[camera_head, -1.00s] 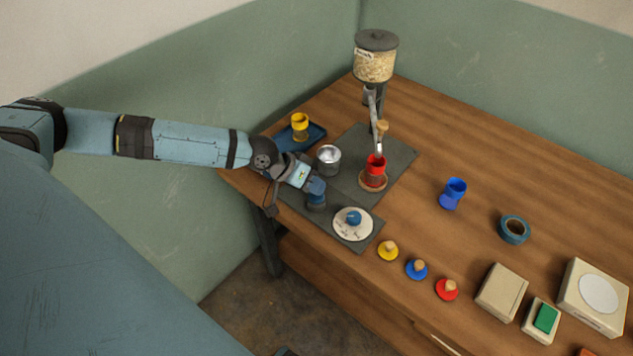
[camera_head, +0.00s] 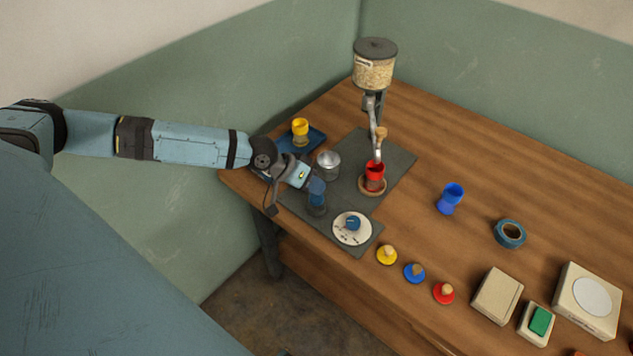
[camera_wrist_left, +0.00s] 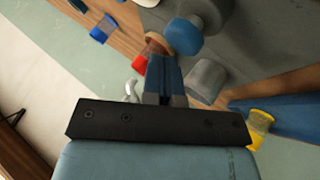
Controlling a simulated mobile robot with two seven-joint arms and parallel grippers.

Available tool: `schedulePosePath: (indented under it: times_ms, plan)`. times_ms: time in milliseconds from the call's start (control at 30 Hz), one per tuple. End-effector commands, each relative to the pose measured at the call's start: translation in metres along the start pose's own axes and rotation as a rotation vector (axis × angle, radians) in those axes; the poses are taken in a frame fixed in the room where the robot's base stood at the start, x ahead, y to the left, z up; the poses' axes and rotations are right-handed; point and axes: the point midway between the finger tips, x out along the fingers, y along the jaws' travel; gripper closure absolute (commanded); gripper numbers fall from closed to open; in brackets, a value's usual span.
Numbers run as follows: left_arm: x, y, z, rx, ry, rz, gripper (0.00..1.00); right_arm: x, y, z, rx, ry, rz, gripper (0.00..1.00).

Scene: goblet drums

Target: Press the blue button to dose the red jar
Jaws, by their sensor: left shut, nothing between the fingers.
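The red jar (camera_head: 375,170) stands upright on a round coaster below the spout of the grain dispenser (camera_head: 374,68). Its red rim (camera_wrist_left: 140,63) shows beside the fingers in the left wrist view. The blue button (camera_head: 317,187) is a rounded blue cap on a dark post at the mat's front left; it also shows in the left wrist view (camera_wrist_left: 184,37). My left gripper (camera_head: 309,182) is shut and empty, close beside the blue cap. Its fingers (camera_wrist_left: 163,72) point toward the button area; I cannot tell whether they touch it. My right gripper is out of view.
A metal cup (camera_head: 328,163) stands just behind the gripper. A white dial (camera_head: 345,237) with a blue knob is in front. A blue jar (camera_head: 453,193) and colored stoppers stand right; the table between is clear.

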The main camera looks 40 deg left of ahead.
Motion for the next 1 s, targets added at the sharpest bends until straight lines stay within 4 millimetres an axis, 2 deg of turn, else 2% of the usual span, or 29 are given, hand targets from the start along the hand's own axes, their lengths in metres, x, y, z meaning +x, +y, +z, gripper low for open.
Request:
schedulePosePath:
  times_ms: [467,1000]
  plan:
    - [-0.005,0.004,-0.004,0.000,0.001,0.001,1.00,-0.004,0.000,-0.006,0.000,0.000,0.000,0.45]
    - [-0.039,0.029,-0.029,0.000,0.000,0.001,1.00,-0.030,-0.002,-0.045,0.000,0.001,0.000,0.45]
